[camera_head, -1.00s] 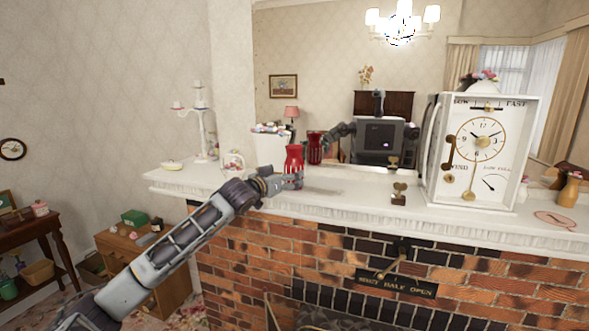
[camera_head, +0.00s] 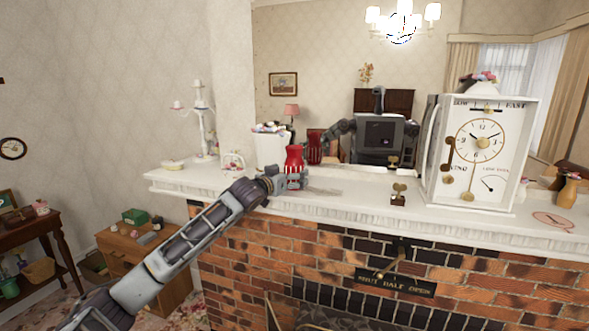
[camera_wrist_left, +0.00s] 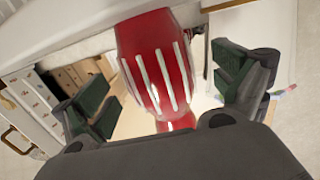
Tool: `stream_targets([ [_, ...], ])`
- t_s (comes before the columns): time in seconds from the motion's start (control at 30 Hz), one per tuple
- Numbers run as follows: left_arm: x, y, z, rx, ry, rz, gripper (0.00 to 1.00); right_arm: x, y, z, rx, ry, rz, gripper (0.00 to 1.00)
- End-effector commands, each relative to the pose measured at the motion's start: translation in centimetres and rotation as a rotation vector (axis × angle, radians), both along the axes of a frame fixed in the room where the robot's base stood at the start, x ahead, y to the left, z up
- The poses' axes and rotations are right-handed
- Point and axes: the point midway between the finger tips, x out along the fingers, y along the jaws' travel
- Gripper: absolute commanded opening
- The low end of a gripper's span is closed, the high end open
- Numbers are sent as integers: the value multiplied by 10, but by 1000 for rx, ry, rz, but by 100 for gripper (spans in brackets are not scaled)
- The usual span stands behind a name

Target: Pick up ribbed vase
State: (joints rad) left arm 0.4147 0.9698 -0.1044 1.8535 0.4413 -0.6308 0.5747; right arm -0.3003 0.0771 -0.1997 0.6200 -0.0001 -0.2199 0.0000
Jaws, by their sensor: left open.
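The ribbed vase (camera_head: 294,158) is red with white vertical ribs and stands on the white mantel shelf (camera_head: 330,198). In the left wrist view the vase (camera_wrist_left: 157,62) lies between the two spread fingers of my left gripper (camera_wrist_left: 160,95). A gap shows on each side of it, so the fingers look apart from it. In the head view my left gripper (camera_head: 290,180) is at the vase's lower part and partly hides its base. My right gripper is not seen directly.
A white clock box (camera_head: 483,150) stands to the right on the mantel, with a small brass key (camera_head: 398,195) before it. A mirror behind reflects the vase and me.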

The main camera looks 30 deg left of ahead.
Motion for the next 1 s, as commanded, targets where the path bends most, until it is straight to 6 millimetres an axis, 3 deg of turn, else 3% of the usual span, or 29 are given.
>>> stream_targets([
  [0.4, 29, 0, -1, -1, -1, -2, 96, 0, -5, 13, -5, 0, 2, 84],
  [1.0, 31, 0, -2, 0, 0, -2, 94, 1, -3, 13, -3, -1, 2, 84],
])
